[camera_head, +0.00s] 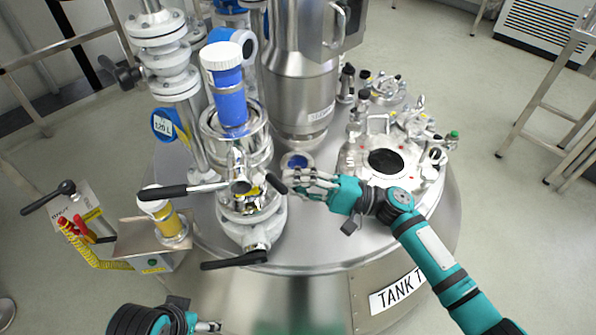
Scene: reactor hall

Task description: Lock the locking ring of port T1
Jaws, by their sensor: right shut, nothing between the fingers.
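A metal port assembly stands on the tank lid, with a shiny metal clamp or ring section (245,205) around its lower part. I cannot read a T1 mark on it, so I cannot tell for sure which part is the locking ring. A long lever with a black grip (162,192) crosses its front, and a short black end (276,184) points right. A second black handle (235,260) sits lower. My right gripper (288,180) is shut and empty, its fingertips close to the short black end; I cannot tell if they touch. My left gripper (214,326) is low at the bottom edge, its fingers small and unclear.
A blue container with a white cap (229,85) stands on the port. A large steel vessel (303,95) rises behind. A hatch with fittings (388,161) is to the right. A side box with red and yellow parts (143,245) is at left.

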